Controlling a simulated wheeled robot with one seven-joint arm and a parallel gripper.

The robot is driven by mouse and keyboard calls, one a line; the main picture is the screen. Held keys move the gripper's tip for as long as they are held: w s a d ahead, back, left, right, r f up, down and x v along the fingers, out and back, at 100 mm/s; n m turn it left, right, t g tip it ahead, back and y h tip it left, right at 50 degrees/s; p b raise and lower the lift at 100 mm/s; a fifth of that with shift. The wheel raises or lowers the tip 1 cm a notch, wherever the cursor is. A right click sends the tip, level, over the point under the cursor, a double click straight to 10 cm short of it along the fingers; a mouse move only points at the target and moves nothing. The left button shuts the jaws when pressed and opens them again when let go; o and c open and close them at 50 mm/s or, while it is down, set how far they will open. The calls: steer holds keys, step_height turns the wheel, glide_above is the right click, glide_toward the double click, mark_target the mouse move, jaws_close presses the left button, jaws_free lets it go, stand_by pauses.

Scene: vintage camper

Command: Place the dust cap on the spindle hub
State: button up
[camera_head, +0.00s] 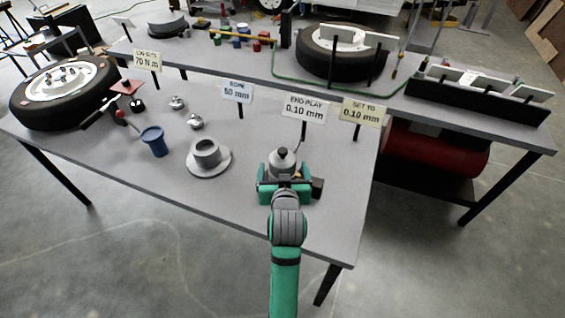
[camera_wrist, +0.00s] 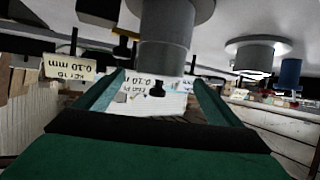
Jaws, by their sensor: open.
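A grey cap with a black knob (camera_head: 282,153), apparently the dust cap, stands upright on the bench near its right end. In the wrist view, which is upside down, the cap (camera_wrist: 163,57) sits at the end of a grey flanged cylinder (camera_wrist: 170,22), apparently the spindle hub. I cannot tell whether it is fully seated. My gripper (camera_head: 284,181) is at the cap, with its fingers (camera_wrist: 158,95) apart on either side of the black knob. No finger visibly touches the knob. The gripper partly hides the cylinder's base in the head view.
A hollow grey flanged cylinder (camera_head: 207,158) stands to the left, with a blue cup (camera_head: 154,141) beyond it. Small metal parts (camera_head: 195,122) lie farther back. Label signs (camera_head: 304,107) stand behind my gripper. A wheel (camera_head: 65,90) lies at the far left. The bench's front is clear.

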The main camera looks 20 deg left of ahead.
steer(key=v, duration=0.6)
steer(key=shift+m+t+h, duration=0.3)
steer(key=shift+m+h, duration=0.3)
steer(key=shift+m, duration=0.2)
steer(key=s+d+f, duration=0.1)
steer(key=s+f, duration=0.1)
steer(key=s+d+f, duration=0.2)
steer(key=f, duration=0.1)
steer(key=s+d+f, duration=0.2)
steer(key=f, duration=0.1)
steer(key=shift+s+d, duration=0.2)
steer(key=shift+d, duration=0.05)
steer(key=s+d+h, duration=0.1)
steer(key=s+d, duration=0.2)
steer(key=s, duration=0.6)
steer(key=s+d+f+m+t+h, duration=0.1)
steer(key=s+d, duration=0.2)
steer(key=s, duration=0.7)
steer(key=s+d+f+m+t+h, duration=0.1)
steer(key=s+d, duration=0.3)
steer(key=s, duration=0.5)
steer(key=shift+s+f, duration=0.25)
steer(key=shift+d, duration=0.1)
